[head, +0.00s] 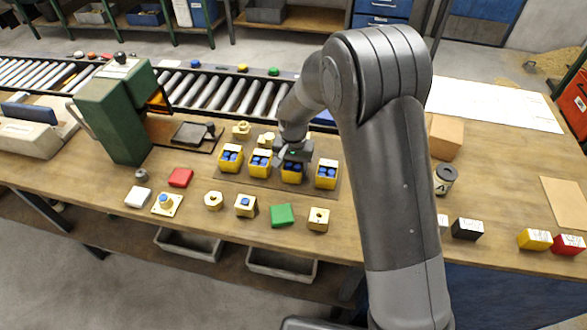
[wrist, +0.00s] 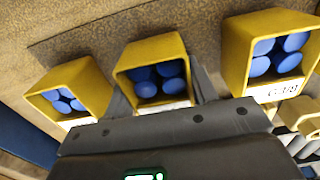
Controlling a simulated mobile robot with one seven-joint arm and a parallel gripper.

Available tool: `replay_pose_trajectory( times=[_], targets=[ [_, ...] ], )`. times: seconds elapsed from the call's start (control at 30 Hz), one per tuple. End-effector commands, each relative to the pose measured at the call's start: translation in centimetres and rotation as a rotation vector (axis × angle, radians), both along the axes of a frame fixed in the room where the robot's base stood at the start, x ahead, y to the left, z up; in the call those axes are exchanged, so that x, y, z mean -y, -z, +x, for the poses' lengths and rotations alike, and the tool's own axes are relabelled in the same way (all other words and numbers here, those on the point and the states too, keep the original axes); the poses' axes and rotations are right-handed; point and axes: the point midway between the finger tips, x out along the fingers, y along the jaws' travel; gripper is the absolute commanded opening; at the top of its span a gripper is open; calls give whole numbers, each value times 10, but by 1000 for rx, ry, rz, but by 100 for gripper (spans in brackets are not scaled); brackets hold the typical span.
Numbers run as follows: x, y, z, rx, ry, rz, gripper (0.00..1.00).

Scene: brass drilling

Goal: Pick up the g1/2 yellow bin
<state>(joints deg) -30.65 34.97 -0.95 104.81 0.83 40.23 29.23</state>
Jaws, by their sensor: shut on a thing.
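Several small yellow bins holding blue round parts stand in a row on a brown mat. My gripper (head: 293,154) is over the third bin from the left (head: 291,176) in the head view. In the wrist view my gripper (wrist: 158,90) is shut on the middle yellow bin (wrist: 148,50), with a finger on each side. Its label is mostly hidden, so I cannot read its size. A bin on the right (wrist: 240,60) and a bin on the left (wrist: 90,85) stand apart from my fingers. I cannot tell whether the held bin is off the mat.
The fourth yellow bin (head: 326,180) stands close to the right of the held one. Brass fittings (head: 241,130) lie behind the row. Brass parts, a green block (head: 282,215) and a red block (head: 180,177) lie in front. A roller conveyor (head: 225,95) runs behind.

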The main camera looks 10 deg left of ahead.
Motion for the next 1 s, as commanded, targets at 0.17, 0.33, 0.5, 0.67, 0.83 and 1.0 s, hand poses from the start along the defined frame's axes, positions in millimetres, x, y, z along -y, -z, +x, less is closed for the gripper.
replay_pose_trajectory(
  times=[0.17, 0.33, 0.5, 0.67, 0.83, 1.0],
  targets=[
    [0, 0, 0, 0, 0, 0, 28],
    [0, 0, 0, 1, 0, 0, 28],
    [0, -8, 1, 2, 0, 1, 28],
    [-1, -30, 1, 4, 0, 3, 28],
    [25, -56, -1, 2, 4, 1, 28],
    [60, -77, -3, 3, 4, 1, 28]
  ],
)
